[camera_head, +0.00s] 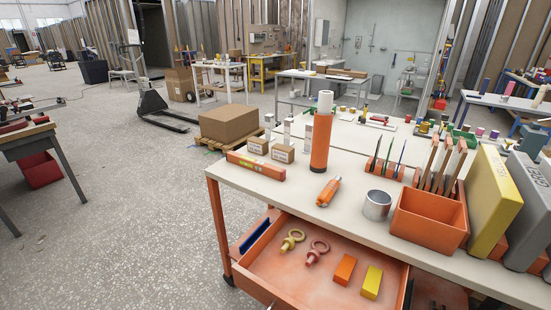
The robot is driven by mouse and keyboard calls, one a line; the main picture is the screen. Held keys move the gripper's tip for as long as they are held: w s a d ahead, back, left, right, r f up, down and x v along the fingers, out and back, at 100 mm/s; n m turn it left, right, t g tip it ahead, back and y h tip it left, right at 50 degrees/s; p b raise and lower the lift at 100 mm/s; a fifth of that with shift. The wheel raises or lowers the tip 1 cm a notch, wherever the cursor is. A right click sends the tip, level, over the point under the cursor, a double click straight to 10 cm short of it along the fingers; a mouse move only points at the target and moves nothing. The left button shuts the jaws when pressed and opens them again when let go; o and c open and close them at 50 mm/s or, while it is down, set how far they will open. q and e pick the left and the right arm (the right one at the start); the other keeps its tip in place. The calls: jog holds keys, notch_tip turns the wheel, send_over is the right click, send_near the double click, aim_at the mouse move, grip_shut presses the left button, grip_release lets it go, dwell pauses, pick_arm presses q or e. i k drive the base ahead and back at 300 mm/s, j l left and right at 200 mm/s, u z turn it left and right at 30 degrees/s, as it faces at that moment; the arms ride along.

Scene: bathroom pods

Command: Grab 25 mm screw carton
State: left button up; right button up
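Two small brown cartons with white labels stand side by side at the back left of the cart top, a left carton (257,146) and a right carton (283,154). The label print is too small to read, so I cannot tell which one is the 25 mm screw carton. Slim white boxes (308,137) stand behind them. Neither of my grippers is in view.
The cart top (340,218) also holds an orange level-like bar (256,166), an orange cylinder (321,140), an orange tool (328,191), a metal cup (377,205) and an orange bin (428,217). An open drawer (320,285) juts out below.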

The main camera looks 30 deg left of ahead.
aim_at(257, 146)
jog(key=z, duration=0.5)
jog(key=j+z, duration=0.4)
jog(key=j, duration=0.15)
jog(key=j+z, duration=0.45)
jog(key=j, duration=0.15)
jog(key=k+j+z, duration=0.2)
jog(key=j+z, duration=0.2)
jog(key=j, duration=0.1)
